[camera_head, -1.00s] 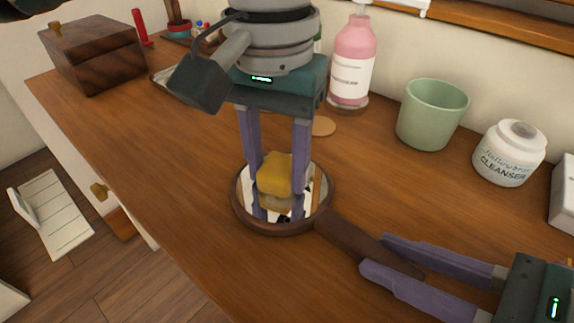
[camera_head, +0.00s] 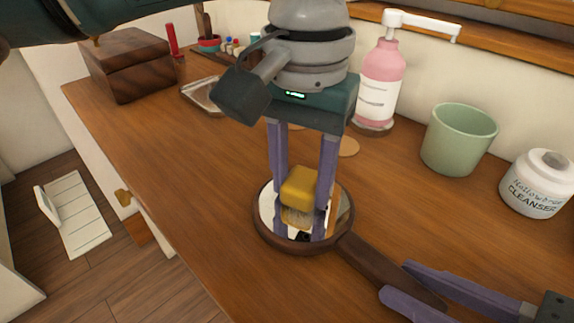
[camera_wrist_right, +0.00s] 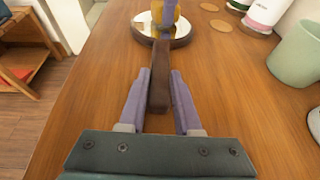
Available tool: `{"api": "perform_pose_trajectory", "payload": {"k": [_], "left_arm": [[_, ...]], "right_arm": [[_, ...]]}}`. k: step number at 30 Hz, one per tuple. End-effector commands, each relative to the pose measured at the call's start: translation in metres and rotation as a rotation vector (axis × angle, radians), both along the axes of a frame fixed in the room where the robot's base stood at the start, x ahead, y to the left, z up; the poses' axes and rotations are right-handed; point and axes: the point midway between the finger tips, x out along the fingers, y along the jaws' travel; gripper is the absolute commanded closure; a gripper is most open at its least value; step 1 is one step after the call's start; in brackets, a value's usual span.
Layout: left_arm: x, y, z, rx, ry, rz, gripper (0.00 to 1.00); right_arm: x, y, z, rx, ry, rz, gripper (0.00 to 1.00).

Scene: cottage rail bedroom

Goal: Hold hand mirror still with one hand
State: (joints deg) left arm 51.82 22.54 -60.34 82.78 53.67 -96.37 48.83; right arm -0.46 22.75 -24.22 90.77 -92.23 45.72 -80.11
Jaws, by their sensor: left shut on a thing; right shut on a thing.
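The hand mirror (camera_head: 276,242) lies on the wooden tabletop, round glass in a brown frame. Its brown handle (camera_head: 370,262) points toward the lower right; the mirror also shows at the top of the right wrist view (camera_wrist_right: 180,42). My right gripper (camera_head: 397,279) is shut on the handle, one finger on each side, as the right wrist view shows (camera_wrist_right: 160,76). My left gripper (camera_head: 301,203) points down over the glass, shut on a yellow block (camera_head: 300,185), perhaps a sponge. The block is at or just above the glass; I cannot tell if it touches.
A pink pump bottle (camera_head: 378,85), a green cup (camera_head: 457,140) and a white cleanser jar (camera_head: 536,185) stand along the wall. A dark wooden box (camera_head: 130,65) and a metal tray (camera_head: 203,95) are at the far left. The tabletop left of the mirror is clear.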

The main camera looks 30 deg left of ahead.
Motion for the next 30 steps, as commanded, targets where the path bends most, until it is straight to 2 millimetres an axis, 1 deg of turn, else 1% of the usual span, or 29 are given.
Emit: {"api": "perform_pose_trajectory", "payload": {"k": [1,8,16,20,25,30], "left_arm": [[-0.001,-0.004,0.0,-0.001,0.001,-0.001,0.96],[-0.004,-0.011,0.0,-0.001,0.0,-0.001,0.96],[-0.013,-0.034,-0.002,-0.002,0.0,-0.002,0.96],[-0.016,-0.04,-0.002,-0.003,0.001,-0.001,0.96],[-0.014,-0.036,0.0,-0.007,0.001,-0.001,0.96],[-0.008,-0.02,0.0,-0.005,0.001,0.001,0.96]], "right_arm": [[0.0,0.0,0.0,0.001,0.0,0.0,1.0],[0.0,0.0,0.0,0.0,0.0,0.001,1.0],[0.0,0.0,0.0,0.0,0.0,0.001,1.0],[0.0,0.0,0.0,0.0,0.0,0.0,1.0],[0.0,0.001,0.0,0.001,0.0,0.0,1.0],[0.0,0.001,0.0,0.001,0.0,0.001,1.0]]}}
